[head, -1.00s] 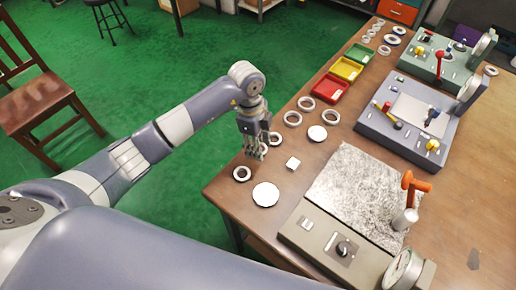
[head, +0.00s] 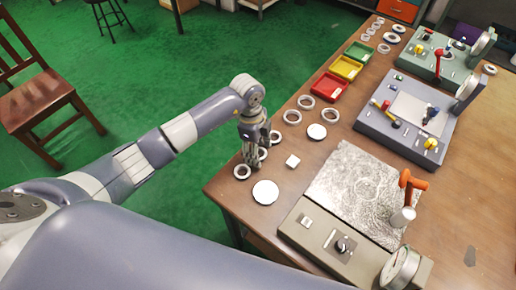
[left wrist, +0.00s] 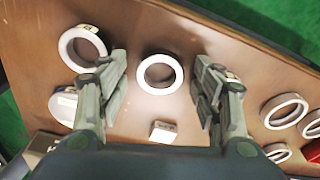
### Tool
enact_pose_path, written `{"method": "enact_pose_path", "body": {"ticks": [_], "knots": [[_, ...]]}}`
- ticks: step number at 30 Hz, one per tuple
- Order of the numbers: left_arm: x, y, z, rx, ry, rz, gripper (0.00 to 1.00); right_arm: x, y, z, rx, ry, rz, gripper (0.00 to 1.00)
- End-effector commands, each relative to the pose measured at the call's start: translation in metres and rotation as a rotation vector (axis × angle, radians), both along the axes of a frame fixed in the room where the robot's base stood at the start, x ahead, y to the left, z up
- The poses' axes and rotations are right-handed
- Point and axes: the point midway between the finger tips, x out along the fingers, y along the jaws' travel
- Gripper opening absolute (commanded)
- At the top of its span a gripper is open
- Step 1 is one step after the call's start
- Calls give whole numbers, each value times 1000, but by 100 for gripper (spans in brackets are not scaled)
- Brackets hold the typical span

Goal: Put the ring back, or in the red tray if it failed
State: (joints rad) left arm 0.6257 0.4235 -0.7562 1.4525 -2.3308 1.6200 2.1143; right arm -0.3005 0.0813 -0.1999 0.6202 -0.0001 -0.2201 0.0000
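My left gripper (head: 250,166) points down over the near left part of the table. In the left wrist view it is open and empty (left wrist: 160,100), with one pale ring (left wrist: 160,73) lying on the wood between its fingers. That ring (head: 262,154) is partly hidden by the gripper in the head view. Another ring (head: 242,172) lies beside it, toward the table edge, and also shows in the left wrist view (left wrist: 83,47). A third ring (head: 276,137) lies behind the gripper. The red tray (head: 316,90) stands further back. My right gripper is out of view.
A white disc (head: 265,192) and a small white block (head: 293,161) lie close to the gripper. Several rings (head: 292,117) lie before the red tray. A grey speckled plate (head: 350,190) and a gauge device (head: 340,243) stand to the right. Yellow (head: 334,70) and green (head: 355,56) trays stand behind.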

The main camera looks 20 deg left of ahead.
Motion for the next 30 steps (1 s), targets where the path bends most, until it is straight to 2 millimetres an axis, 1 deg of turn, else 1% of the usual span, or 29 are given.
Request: {"method": "enact_pose_path", "body": {"ticks": [4,6,8,11,18,21,25,30], "knots": [[0,0,1,0,0,0,60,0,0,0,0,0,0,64],[0,0,4,0,-1,0,60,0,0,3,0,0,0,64],[1,1,8,0,-4,-1,60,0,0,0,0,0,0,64],[2,3,22,0,-6,-1,60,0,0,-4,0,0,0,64],[3,9,74,0,-7,-1,60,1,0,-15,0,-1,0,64],[2,11,93,1,-5,0,60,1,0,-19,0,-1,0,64],[2,13,111,0,-4,0,60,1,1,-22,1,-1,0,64],[2,15,121,0,-1,0,60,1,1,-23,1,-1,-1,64]]}}
